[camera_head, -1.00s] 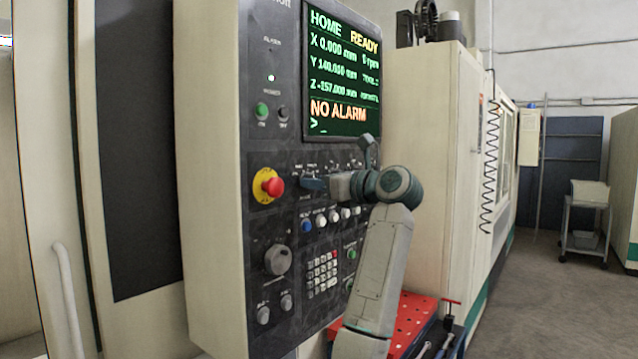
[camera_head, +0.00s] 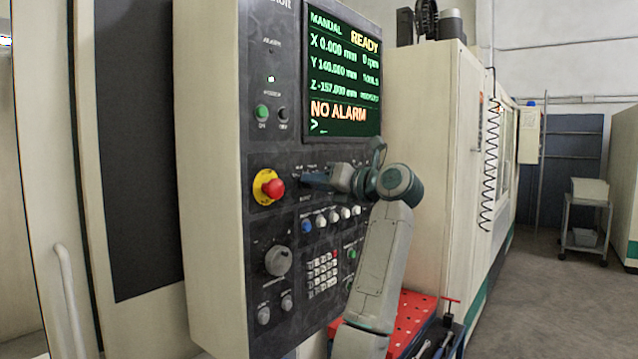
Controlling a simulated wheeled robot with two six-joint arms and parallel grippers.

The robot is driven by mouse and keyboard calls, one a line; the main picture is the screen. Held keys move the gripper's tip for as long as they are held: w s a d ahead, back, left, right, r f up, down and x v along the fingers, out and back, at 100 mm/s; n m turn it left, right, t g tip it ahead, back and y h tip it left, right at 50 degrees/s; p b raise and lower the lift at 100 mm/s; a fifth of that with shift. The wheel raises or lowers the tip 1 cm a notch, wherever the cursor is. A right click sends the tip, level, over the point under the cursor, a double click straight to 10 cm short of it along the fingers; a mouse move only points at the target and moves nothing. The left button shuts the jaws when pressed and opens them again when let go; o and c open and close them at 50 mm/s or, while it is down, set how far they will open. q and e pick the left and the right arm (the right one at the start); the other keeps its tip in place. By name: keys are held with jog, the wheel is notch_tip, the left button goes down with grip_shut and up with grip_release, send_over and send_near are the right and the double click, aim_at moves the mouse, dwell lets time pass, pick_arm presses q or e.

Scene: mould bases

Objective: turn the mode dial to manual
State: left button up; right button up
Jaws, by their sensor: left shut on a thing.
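The control panel (camera_head: 215,270) of the machine fills the middle of the view. Its screen (camera_head: 345,85) reads MANUAL at the top left, with READY and NO ALARM. My left gripper (camera_head: 313,181) is shut on the mode dial, at the labelled row under the screen. The fingers and wrist cover the dial, so its pointer cannot be seen. My right gripper is not in view.
A red emergency stop button (camera_head: 274,189) on a yellow ring sits just left of the gripper. A row of push buttons (camera_head: 321,220) and a large grey knob (camera_head: 278,261) are below. A red perforated tray (camera_head: 410,318) stands beside my forearm.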

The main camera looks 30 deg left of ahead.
pick_arm(q)
jog(key=shift+r, duration=0.15)
jog(key=o, duration=1)
jog(key=d+b, duration=0.1)
jog(key=d, duration=0.2)
jog(key=s+d+b, duration=0.1)
jog(key=d, duration=0.3)
jog(key=d+b, duration=0.1)
jog(key=d, duration=0.2)
jog(key=shift+s+d+r+b, duration=0.1)
jog(key=shift+s+d+b, duration=0.05)
jog(key=shift+d+b, duration=0.25)
